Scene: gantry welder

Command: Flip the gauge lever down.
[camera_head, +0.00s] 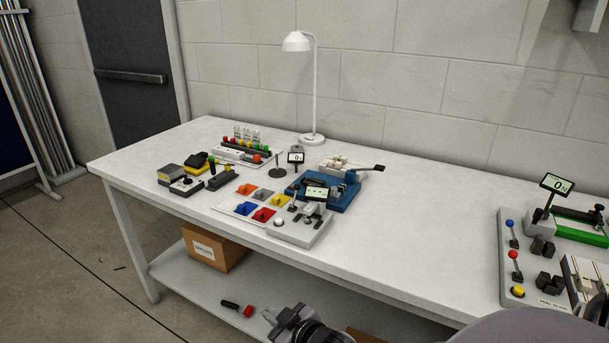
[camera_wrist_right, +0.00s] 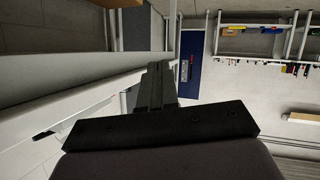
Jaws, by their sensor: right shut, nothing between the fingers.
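A grey gauge unit (camera_head: 300,232) with a small lit display (camera_head: 316,194) and short dark levers stands near the front edge of the table in the head view. Behind it is a blue fixture (camera_head: 335,196) with a long black-tipped handle (camera_head: 372,168) sticking out to the right. I cannot tell which lever is the gauge lever, or its exact angle. My right gripper (camera_head: 270,315) is low in front of the table, below the tabletop and apart from the units. Its fingers (camera_wrist_right: 160,88) are together and empty in the right wrist view. My left gripper is not seen.
A white lamp (camera_head: 314,100) is at the back. Bare tabletop (camera_head: 420,230) lies between the stations.

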